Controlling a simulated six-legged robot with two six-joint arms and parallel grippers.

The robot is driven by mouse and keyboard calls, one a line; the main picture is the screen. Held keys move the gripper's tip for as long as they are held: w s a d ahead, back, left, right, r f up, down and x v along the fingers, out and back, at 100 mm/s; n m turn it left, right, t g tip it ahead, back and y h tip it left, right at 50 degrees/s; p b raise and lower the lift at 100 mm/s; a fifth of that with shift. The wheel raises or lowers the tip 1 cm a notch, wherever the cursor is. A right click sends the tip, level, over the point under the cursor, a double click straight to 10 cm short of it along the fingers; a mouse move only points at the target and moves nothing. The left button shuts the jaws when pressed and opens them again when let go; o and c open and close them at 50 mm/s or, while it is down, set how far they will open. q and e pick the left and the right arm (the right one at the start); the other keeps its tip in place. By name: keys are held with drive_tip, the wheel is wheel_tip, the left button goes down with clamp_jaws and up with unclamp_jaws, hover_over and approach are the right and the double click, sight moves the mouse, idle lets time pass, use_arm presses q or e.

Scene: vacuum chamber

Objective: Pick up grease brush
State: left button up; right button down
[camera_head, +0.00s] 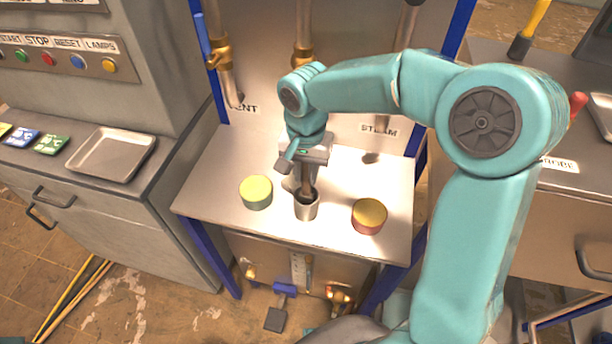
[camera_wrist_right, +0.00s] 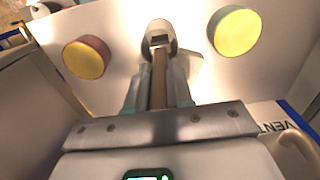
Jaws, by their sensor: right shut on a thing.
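The grease brush (camera_wrist_right: 159,80) shows as a brown handle between the two fingers of my right gripper (camera_wrist_right: 160,92) in the right wrist view. The gripper is shut on it. The brush's far end stands in a small metal cup (camera_head: 306,209), which also shows in the wrist view (camera_wrist_right: 157,33). In the head view my right gripper (camera_head: 304,180) points down just above the cup, and its fingers and wrist hide most of the brush. The bristles are not visible. My left gripper is not in view.
A green-yellow round tin (camera_head: 256,192) stands left of the cup and a red tin with a yellow top (camera_head: 369,216) stands right. Pipes rise behind the metal table (camera_head: 225,180). A grey tray (camera_head: 112,155) lies on the left cabinet. The table's front left is bare.

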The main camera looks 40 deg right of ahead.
wheel_tip(320, 180, up, 19)
drive_tip(key=p, duration=0.1)
drive_tip(key=shift+f, duration=0.1)
idle(2.2)
